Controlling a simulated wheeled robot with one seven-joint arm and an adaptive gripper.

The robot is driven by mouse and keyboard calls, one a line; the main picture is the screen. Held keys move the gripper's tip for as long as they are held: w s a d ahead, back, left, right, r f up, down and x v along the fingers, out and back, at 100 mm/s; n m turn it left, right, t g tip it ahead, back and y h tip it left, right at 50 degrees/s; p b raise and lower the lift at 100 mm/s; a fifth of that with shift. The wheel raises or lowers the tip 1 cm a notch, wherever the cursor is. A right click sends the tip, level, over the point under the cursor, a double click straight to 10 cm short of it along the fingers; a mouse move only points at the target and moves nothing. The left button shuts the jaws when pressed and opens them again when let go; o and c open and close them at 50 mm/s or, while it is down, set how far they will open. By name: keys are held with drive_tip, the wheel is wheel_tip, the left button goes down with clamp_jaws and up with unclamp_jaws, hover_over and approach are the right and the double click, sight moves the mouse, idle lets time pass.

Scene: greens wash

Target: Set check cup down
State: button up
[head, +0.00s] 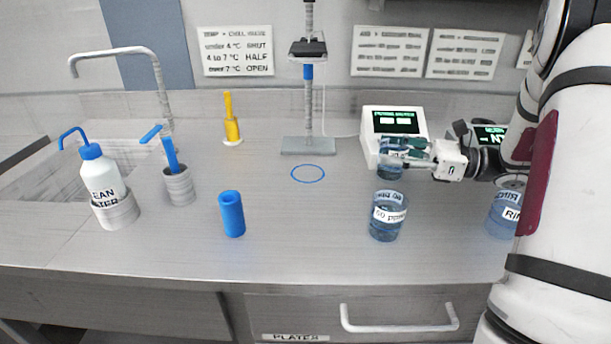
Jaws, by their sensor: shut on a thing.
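A small clear cup with bluish liquid (390,169), which I take to be the check cup, is between the fingers of my gripper (394,153). My gripper reaches in from the right and is shut on the cup. The cup looks upright and is just in front of a white meter box (370,142) with a lit green display. I cannot tell whether its base touches the counter. A blue ring marking (308,174) lies on the counter to the left and is empty.
A beaker labelled 50 ppm (387,223) stands in front of the cup. Another labelled beaker (500,222) is partly hidden by my arm. A blue cylinder (232,214), a wash bottle (98,170) and a stand (308,145) are to the left. The counter around the ring is clear.

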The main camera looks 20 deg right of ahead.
drive_tip(key=shift+w+d+f+b, duration=0.1)
drive_tip(key=shift+w+f+b, duration=0.3)
drive_tip(key=shift+w+f, duration=0.3)
drive_tip(key=b+x, duration=0.1)
drive_tip(key=x, duration=1.3)
drive_tip(key=shift+w+a+b, duration=0.1)
drive_tip(key=shift+a+b, duration=0.3)
drive_tip(key=shift+a, duration=0.05)
drive_tip(key=x, duration=0.3)
drive_tip(key=shift+a+f, duration=0.1)
drive_tip(key=shift+a, duration=0.05)
drive_tip(key=shift+f+b, duration=0.45)
drive_tip(key=shift+f, duration=0.2)
drive_tip(key=shift+f, duration=0.2)
drive_tip(key=o, duration=1.3)
drive_tip(key=shift+o, duration=0.2)
drive_tip(key=shift+r, duration=0.1)
